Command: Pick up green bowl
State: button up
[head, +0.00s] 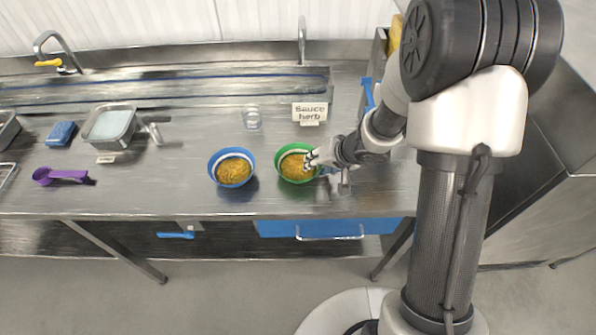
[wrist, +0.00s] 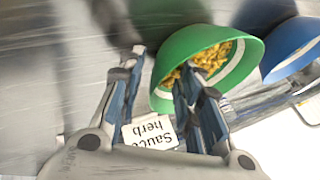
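The green bowl (head: 280,173) stands on the metal counter in the head view, with yellow-brown food inside and a white band within its rim. In the wrist view the green bowl (wrist: 190,45) fills the upper middle. My gripper (head: 311,160) is at the bowl's right side. In the wrist view my gripper (wrist: 161,64) has its fingers apart, one outside the bowl's wall and one over the inside, with the rim between them. A small gap shows between the outer finger and the wall. The bowl appears to rest on the counter.
A blue bowl (head: 215,173) with similar food stands just left of the green one. A "Sauce herb" sign (head: 309,112) and a clear glass (head: 251,118) are behind. A metal container (head: 108,127), blue sponge (head: 61,133) and purple scoop (head: 62,176) lie left. The counter's front is clear.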

jog(key=shift+r, duration=0.1)
jog(key=shift+c, duration=0.6)
grip_shut()
